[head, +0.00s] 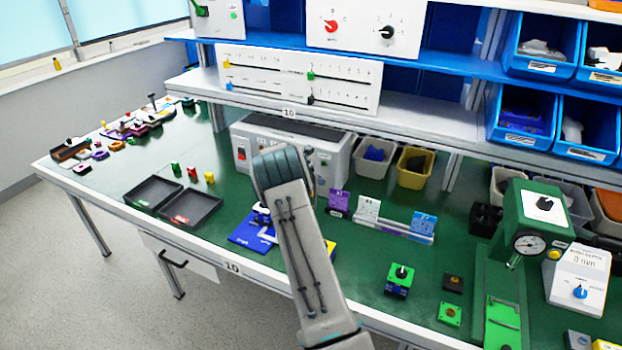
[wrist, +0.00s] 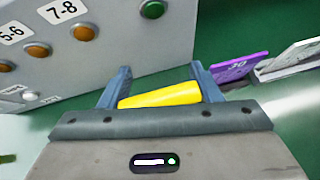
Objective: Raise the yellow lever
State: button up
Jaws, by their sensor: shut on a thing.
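In the wrist view, the yellow lever (wrist: 162,97) lies as a bright yellow bar, slightly tilted, between the two fingers of my gripper (wrist: 160,70). My gripper is shut on it, and its lower edge is partly hidden by the gripper body. The lever's mount and pivot do not show. In the head view my arm covers the gripper and the lever, in front of the grey box (head: 330,160) on the green bench.
In the wrist view the grey box's panel (wrist: 110,50), with orange and green buttons, stands close beyond the fingers. A purple card (wrist: 237,68) is at the right. Black trays (head: 190,212) lie left of my arm. A green press (head: 525,235) stands at the right.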

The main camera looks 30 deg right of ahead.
jog(key=shift+s+d+f, duration=0.15)
jog(key=shift+s+f, duration=0.05)
jog(key=shift+f, duration=0.1)
jog(key=o, duration=1.4)
jog(key=shift+f, duration=0.1)
jog(key=shift+c, duration=0.2)
jog(key=shift+w+d, duration=0.1)
jog(key=shift+d, duration=0.1)
jog(key=shift+a+r, duration=0.35)
jog(key=shift+a, duration=0.1)
jog(key=b+v, duration=0.3)
jog(key=v, duration=1)
